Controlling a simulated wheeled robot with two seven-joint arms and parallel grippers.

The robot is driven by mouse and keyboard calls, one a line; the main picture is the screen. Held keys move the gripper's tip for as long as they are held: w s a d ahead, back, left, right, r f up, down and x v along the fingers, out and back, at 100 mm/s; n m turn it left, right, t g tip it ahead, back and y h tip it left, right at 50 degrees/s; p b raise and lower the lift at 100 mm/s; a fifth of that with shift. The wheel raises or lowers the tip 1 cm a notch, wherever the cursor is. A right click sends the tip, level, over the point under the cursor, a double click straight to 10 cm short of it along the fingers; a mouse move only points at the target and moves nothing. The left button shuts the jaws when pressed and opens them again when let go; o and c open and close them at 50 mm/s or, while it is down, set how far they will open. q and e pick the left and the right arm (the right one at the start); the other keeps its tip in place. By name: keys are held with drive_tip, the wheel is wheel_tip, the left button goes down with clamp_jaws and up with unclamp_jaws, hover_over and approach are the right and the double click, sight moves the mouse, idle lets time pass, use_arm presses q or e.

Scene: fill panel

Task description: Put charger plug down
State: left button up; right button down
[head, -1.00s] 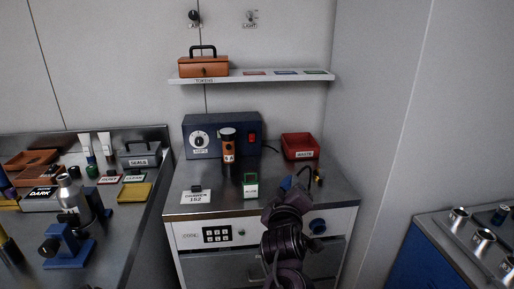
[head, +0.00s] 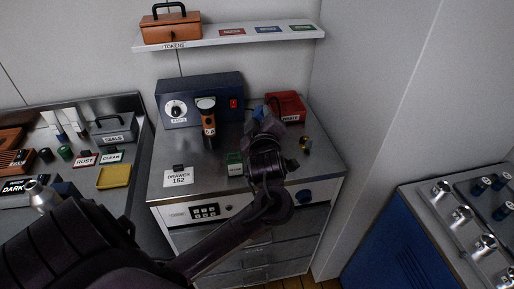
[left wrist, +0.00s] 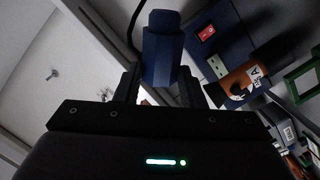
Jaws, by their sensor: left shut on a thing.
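In the head view my left gripper (head: 262,128) is over the right part of the steel cabinet top (head: 218,160), in front of the red waste bin. Only a small blue part of the plug shows there; the gripper hides most of it. I cannot tell whether the plug touches the top. My right gripper is not in view.
A blue power unit (head: 176,108) stands at the back of the top, with an orange-and-black cylinder (head: 208,130) before it. The red bin (head: 290,105) is right of my gripper.

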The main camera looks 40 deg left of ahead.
use_arm(q)
wheel_tip(320, 180, down, 10)
drive_tip(key=shift+w+a+r+p, duration=0.15)
drive_tip(key=shift+r+p, duration=0.1)
drive_tip(key=shift+p, duration=0.15)
wheel_tip(320, 180, down, 3)
drive_tip(key=shift+f, duration=0.3)
drive_tip(key=shift+f, duration=0.2)
drive_tip(key=o, duration=1.1)
drive_tip(key=shift+r, duration=0.15)
